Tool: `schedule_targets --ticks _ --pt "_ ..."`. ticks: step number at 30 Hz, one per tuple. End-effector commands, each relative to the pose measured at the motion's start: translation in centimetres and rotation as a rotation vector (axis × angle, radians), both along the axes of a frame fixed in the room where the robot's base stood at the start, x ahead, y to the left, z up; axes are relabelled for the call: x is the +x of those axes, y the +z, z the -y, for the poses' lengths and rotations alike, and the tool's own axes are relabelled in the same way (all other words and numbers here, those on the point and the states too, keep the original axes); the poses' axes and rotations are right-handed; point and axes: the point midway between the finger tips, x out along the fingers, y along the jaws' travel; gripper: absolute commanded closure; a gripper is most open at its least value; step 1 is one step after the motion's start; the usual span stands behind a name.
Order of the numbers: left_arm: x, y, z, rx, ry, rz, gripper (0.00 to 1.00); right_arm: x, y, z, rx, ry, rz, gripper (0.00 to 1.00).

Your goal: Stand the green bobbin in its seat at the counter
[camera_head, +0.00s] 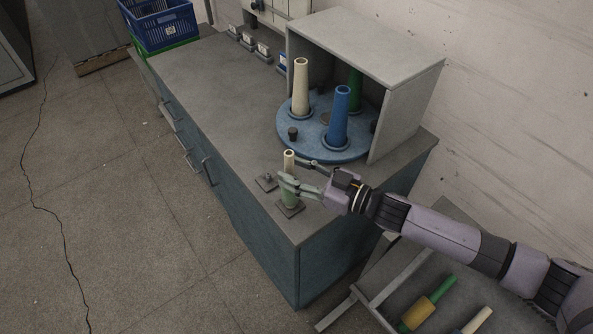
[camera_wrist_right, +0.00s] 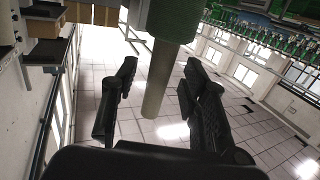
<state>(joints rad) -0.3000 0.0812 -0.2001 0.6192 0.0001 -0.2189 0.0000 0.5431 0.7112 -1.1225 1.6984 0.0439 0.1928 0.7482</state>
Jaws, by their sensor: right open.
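The green bobbin (camera_head: 290,200) stands upright, as far as I can tell, at a small dark square seat (camera_head: 291,211) near the counter's front corner. Its pale bare tip (camera_head: 289,158) points up. My right gripper (camera_head: 284,183) is open, with its fingers around or beside the bobbin, partly hiding its middle. In the right wrist view the green winding (camera_wrist_right: 168,18) and pale tip (camera_wrist_right: 158,85) show between the spread fingers (camera_wrist_right: 155,100), with gaps on both sides. Whether the base is fully down in the seat is hard to tell. My left gripper is not in view.
A second seat with a short peg (camera_head: 266,182) is beside it. Behind, a blue turntable (camera_head: 315,152) under a grey hood (camera_head: 366,40) holds cream, blue and green bobbins. A rack (camera_head: 392,290) with loose bobbins stands lower right. The counter's left part (camera_head: 190,80) is clear.

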Motion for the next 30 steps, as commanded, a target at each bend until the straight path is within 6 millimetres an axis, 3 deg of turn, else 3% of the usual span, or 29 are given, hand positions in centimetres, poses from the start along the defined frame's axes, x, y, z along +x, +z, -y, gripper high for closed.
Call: schedule_targets --ticks 5,18,30 --pt "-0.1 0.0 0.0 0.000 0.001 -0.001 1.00 -0.8 0.0 1.5 -0.001 -0.002 -0.002 0.59" --pt "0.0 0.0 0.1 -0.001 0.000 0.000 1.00 -5.4 0.4 8.8 -0.002 -0.001 -0.002 0.59" --pt "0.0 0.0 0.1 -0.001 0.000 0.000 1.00 -6.3 0.7 10.2 0.002 0.001 0.001 0.59"
